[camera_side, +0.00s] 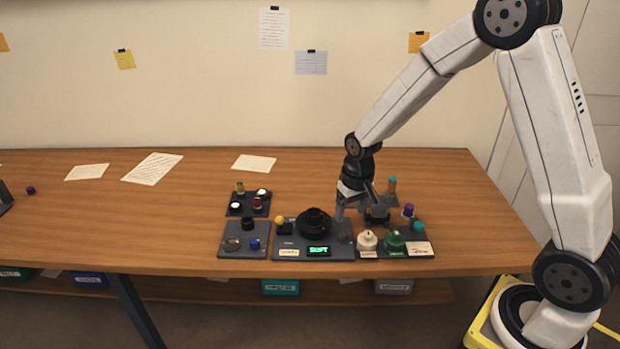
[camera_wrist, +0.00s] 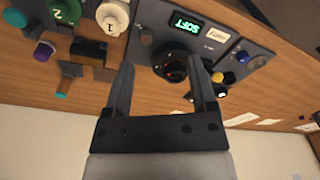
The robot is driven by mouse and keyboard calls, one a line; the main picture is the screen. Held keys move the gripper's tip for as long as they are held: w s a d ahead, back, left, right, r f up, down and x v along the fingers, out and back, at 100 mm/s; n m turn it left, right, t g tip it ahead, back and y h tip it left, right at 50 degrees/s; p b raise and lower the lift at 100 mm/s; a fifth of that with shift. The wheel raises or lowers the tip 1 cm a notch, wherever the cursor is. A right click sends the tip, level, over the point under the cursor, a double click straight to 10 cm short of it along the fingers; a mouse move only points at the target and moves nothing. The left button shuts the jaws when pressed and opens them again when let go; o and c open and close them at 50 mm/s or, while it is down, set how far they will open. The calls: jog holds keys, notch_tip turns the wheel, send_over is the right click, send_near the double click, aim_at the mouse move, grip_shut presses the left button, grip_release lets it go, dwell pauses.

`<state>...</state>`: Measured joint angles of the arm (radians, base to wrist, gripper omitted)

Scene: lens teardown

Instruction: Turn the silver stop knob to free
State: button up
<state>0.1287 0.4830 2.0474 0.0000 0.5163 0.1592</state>
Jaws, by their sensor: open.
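The green display (camera_side: 318,250) in front of the lens reads SOFT. My gripper (camera_side: 360,213) hangs above the right part of the plates, pointing down. In the wrist view my gripper (camera_wrist: 162,65) is open and empty, with the lens showing between its fingertips.
The right plate holds a white knob (camera_side: 367,240), a green knob (camera_side: 395,242) and a label. Purple (camera_side: 407,210) and teal (camera_side: 392,185) handled pieces stand behind. A left plate holds a blue piece (camera_side: 254,243). A small tray (camera_side: 234,209) holds several parts. The table's left side is mostly clear.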

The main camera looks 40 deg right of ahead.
jog(key=m+g, duration=0.1)
jog(key=m, duration=0.1)
send_over(342, 233)
notch_tip(342, 233, down, 7)
jog(key=shift+r, duration=0.1)
jog(key=shift+f, duration=3.9)
grip_shut()
